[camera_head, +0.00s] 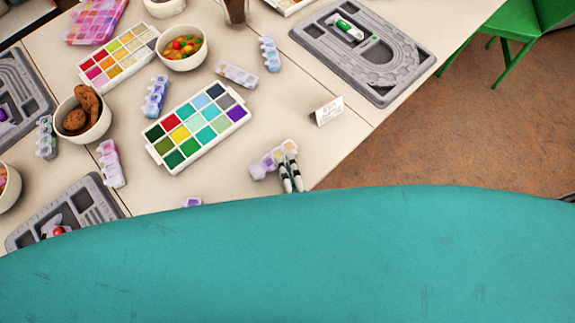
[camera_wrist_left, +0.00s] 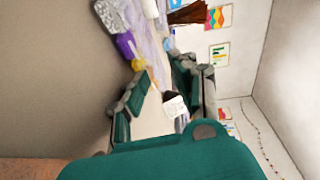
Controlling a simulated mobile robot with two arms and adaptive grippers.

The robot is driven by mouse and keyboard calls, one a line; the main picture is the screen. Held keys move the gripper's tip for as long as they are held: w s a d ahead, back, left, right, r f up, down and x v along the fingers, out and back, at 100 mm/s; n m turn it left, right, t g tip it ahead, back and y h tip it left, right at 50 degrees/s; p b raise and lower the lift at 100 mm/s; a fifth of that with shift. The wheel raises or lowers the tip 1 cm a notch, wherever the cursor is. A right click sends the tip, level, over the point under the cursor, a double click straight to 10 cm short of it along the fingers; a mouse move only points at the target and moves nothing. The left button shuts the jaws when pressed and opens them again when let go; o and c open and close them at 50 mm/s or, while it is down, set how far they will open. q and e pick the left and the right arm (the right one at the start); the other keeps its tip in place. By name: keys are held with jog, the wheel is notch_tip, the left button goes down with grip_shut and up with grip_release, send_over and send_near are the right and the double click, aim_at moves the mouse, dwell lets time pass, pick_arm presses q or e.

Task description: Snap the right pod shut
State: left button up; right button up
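A lavender and pale-yellow bead pod (camera_head: 264,166) lies near the table's front edge in the head view. It is the right-hand one of the near pods. Whether its lids are up or down is too small to tell. My left gripper (camera_head: 287,160) is right at its right end, with the two fingertips over or against it; contact cannot be told. In the left wrist view the fingers of my left gripper (camera_wrist_left: 158,63) stand apart, with no clear object held between them. My right gripper is not in view.
A bead tray of many colours (camera_head: 195,126) lies left of the pod. A small white card (camera_head: 327,110) stands behind it to the right. A grey bead board (camera_head: 402,88) lies farther back. Bowls and more pods fill the left side. A teal surface covers the bottom of the head view.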

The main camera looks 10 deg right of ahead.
pick_arm(q)
jog(key=shift+s, duration=0.1)
jog(key=s+d+r, duration=0.1)
jog(key=s, duration=1)
jog(key=shift+s+d+r, duration=0.15)
jog(key=shift+s+d, duration=0.2)
